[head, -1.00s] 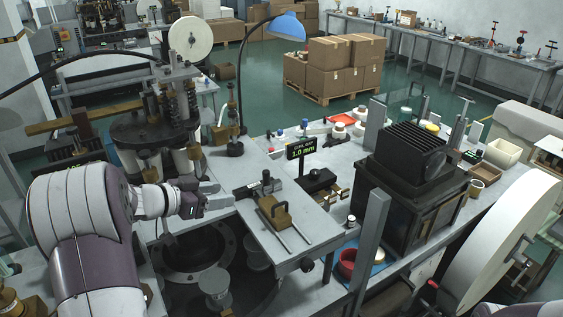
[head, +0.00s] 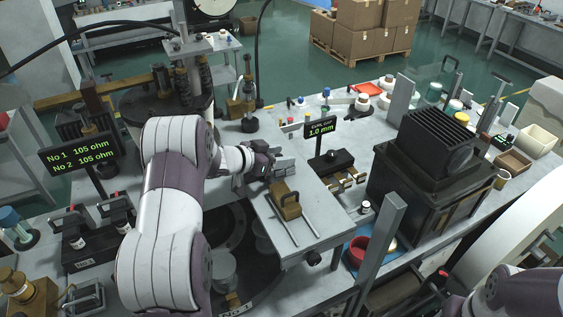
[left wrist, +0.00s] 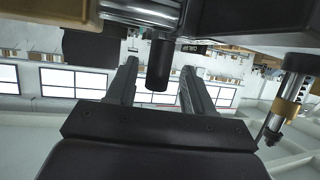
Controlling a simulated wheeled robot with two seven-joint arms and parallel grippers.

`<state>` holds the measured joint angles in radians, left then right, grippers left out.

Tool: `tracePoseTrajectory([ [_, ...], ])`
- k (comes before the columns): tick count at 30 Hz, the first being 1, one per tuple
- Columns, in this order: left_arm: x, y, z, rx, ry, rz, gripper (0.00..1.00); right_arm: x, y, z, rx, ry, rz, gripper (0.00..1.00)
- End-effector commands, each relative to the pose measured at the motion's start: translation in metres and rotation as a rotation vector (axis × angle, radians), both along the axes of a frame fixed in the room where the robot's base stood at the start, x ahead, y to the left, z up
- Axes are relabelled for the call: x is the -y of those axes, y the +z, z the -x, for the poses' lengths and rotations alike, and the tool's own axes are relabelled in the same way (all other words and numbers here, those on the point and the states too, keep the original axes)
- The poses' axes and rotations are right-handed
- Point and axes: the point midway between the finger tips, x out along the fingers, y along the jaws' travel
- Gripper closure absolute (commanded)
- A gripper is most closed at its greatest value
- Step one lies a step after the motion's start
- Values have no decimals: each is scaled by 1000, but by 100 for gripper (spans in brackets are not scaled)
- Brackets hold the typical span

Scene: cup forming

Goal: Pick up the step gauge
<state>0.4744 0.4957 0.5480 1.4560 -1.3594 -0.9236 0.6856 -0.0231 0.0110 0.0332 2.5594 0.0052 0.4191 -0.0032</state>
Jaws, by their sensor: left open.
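A grey metal piece (head: 284,168) lies on the raised plate, partly hidden by my left gripper (head: 268,161); it appears to be the step gauge, though I cannot tell for sure. In the left wrist view, which is upside down, a black cylindrical knob (left wrist: 158,68) stands on a shiny metal bar (left wrist: 145,12). The two grey fingers of my left gripper (left wrist: 158,90) are open, one on each side of the knob, with gaps visible. My right gripper is out of view; only part of that arm shows at the lower right.
A brass block with a handle and two rods (head: 287,206) lies on the plate close by. A display reading 1.0 mm (head: 320,127) stands behind. A black finned machine (head: 425,165) is at right. A dark round turret machine (head: 165,105) is behind my left arm.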

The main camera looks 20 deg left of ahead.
Motion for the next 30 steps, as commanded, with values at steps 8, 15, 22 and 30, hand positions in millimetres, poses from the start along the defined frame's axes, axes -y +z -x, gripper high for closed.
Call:
tracePoseTrajectory([
  [8, 2, -2, -2, 0, 0, 0, 61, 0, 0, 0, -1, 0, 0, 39],
  [15, 2, -2, -3, 0, 0, 0, 100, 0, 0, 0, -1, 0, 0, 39],
  [22, 2, 0, -2, 0, 0, 0, 100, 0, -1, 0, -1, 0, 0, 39],
  [30, 1, 38, -3, 7, 0, -3, 100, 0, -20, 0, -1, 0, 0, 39],
])
